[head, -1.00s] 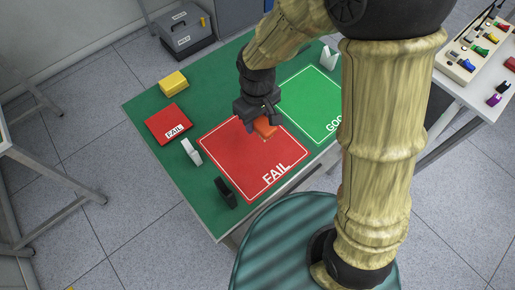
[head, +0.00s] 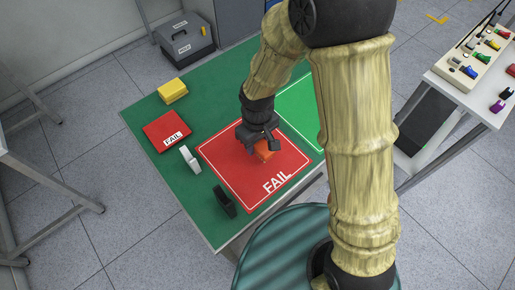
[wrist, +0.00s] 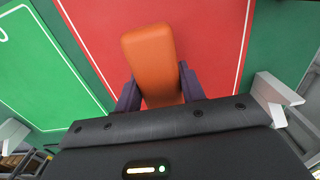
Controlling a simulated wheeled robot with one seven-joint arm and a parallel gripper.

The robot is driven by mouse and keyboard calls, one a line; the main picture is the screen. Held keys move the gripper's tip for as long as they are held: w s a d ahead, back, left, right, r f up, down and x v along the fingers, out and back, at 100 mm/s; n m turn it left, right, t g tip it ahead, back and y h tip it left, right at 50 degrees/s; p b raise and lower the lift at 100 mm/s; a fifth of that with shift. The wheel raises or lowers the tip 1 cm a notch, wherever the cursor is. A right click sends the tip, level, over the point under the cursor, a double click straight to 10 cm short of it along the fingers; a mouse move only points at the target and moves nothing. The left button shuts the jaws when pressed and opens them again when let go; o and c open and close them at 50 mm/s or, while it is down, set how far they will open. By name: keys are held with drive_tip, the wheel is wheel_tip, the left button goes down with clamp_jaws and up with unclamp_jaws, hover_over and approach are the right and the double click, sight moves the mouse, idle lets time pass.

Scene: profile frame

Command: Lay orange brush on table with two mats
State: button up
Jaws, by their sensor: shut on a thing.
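The orange brush (head: 263,151) is over the red FAIL mat (head: 232,165) on the green table (head: 139,119). My gripper (head: 259,143) is shut on it from above. In the wrist view the orange brush (wrist: 150,60) lies between the two dark purple fingers of my gripper (wrist: 157,90). Only its orange block shows; its underside is hidden, and I cannot tell whether it touches the mat. The green mat (head: 301,108) lies to the right, partly hidden by my arm.
A red FAIL box (head: 165,129), a yellow block (head: 172,91), a white object (head: 190,158) and a black object (head: 224,200) stand along the table's left side. A teal round seat (head: 285,240) stands in front. A white table (head: 460,95) with several coloured parts is at right.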

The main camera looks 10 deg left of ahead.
sight(257, 149)
drive_tip(key=shift+f, duration=1.85)
drive_tip(key=shift+f, duration=0.1)
drive_tip(key=o, duration=1)
wheel_tip(257, 149, up, 12)
drive_tip(key=shift+r+p, duration=0.1)
drive_tip(key=shift+p, duration=0.3)
